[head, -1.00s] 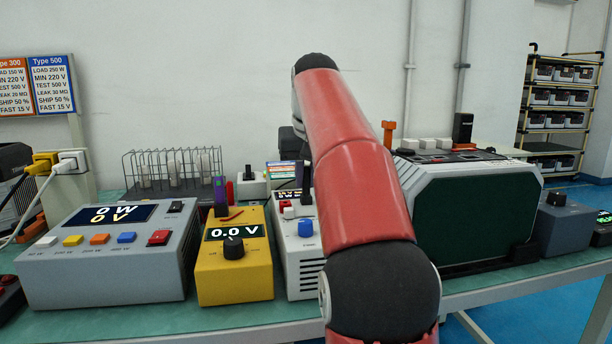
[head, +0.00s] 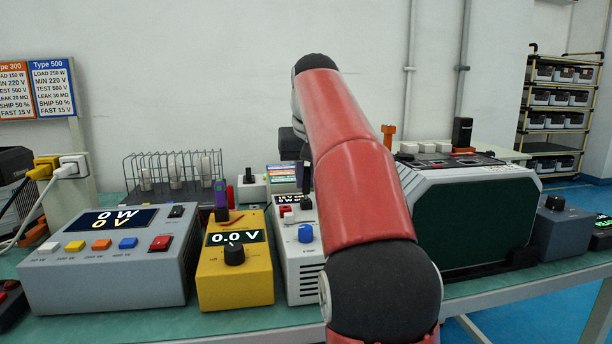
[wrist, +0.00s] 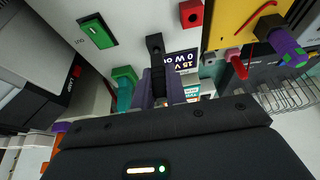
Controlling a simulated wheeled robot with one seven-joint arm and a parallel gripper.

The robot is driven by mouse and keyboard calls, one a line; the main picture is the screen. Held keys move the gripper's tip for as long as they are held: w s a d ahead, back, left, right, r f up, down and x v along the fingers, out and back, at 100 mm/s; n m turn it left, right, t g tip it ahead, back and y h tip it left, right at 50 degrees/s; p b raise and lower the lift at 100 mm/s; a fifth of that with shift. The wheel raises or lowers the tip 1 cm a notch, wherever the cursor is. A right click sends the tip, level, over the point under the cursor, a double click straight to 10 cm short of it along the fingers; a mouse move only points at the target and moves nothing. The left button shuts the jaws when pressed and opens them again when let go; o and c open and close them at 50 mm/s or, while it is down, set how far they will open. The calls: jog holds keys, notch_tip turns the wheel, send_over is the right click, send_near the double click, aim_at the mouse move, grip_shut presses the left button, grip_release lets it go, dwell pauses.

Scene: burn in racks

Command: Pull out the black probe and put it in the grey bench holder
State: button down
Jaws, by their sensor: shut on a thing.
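My gripper (wrist: 160,92) is shut on the black probe (wrist: 155,48), which stands out in front of its fingers in the wrist view. In the head view my red arm hides most of the gripper; a dark upright piece that looks like the probe (head: 307,177) shows just left of the arm, above the white unit (head: 300,245) with the blue knob. In the wrist view the probe is over this unit's pale face, near a red socket (wrist: 191,13). I cannot tell whether its tip is clear. I cannot make out the grey bench holder for certain.
A yellow tester (head: 234,285) with a purple-handled piece (head: 221,192) stands left of the white unit. A grey load box (head: 100,280) is further left, a wire rack (head: 170,155) behind. A large dark-green-fronted case (head: 475,215) stands right of my arm.

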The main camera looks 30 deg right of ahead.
jog(key=shift+r, duration=0.15)
dwell(0.4)
jog(key=shift+r, duration=0.95)
